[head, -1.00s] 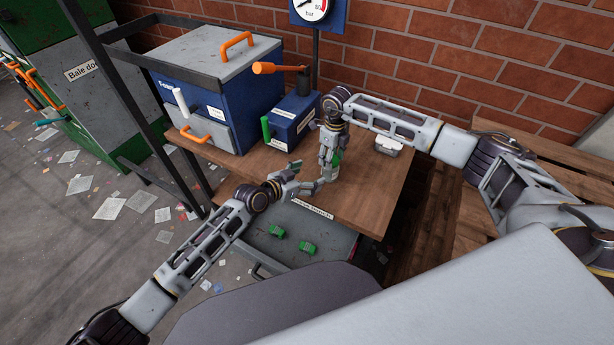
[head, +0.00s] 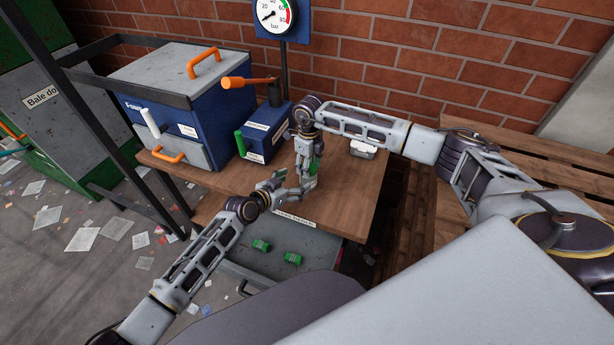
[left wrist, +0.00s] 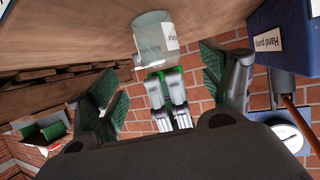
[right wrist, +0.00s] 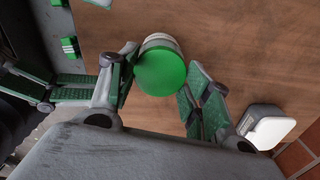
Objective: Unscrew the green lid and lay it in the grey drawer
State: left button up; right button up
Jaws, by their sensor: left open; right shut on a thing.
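The clear jar (left wrist: 153,38) with a white label stands on the wooden table, upside down in the left wrist view. Its green lid (right wrist: 160,72) is on top, seen from above in the right wrist view. My right gripper (head: 305,172) comes down from above and is shut on the lid. My left gripper (head: 289,190) is open low beside the jar, its fingers apart on either side in the left wrist view. The grey drawer (head: 322,258) is open below the table's front edge. Two green pieces (head: 262,245) (head: 292,257) lie in it.
A blue hand pump (head: 262,135) with an orange-tipped lever stands behind the grippers. A blue-grey box (head: 170,100) with orange handles is at the back left. A small white-lidded container (head: 364,147) stands right of the jar. The table's right part (head: 350,195) is clear.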

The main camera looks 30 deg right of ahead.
aim_at(303, 178)
pick_arm(q)
jog(key=shift+x, duration=4.15)
jog(key=c, duration=1.5)
jog(key=shift+c, duration=0.2)
pick_arm(e)
jog(key=shift+o, duration=1.2)
jog(key=c, duration=0.5)
